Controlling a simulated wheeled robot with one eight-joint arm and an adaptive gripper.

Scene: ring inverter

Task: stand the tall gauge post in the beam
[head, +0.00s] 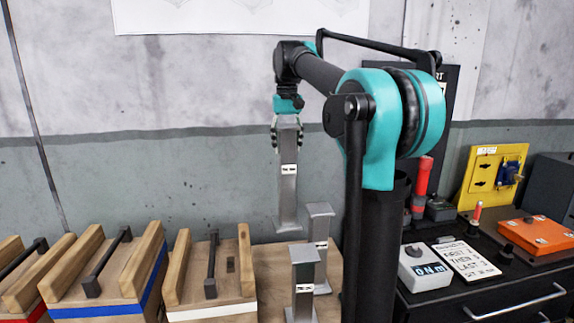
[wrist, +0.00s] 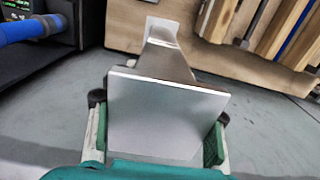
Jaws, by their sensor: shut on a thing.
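My gripper (head: 287,140) is shut on a tall grey metal post (head: 288,190) near its top. The post hangs close to upright, with a small white label on its side. In the wrist view its flat square top (wrist: 165,115) sits between green finger pads, and its shaft runs away beyond. Two similar, shorter-looking posts, one farther back (head: 320,245) and one nearer (head: 304,285), stand at a wooden surface (head: 265,275) below and right of it. The held post's foot shows above that surface. I cannot tell for sure which wooden piece is the beam.
Wooden blocks with dark handles stand at left, striped blue (head: 105,309) and white (head: 205,312); the white-striped one has a dark square hole (head: 231,265). At right a black bench (head: 440,290) carries an orange box (head: 537,236), a meter (head: 425,266) and a yellow panel (head: 482,175).

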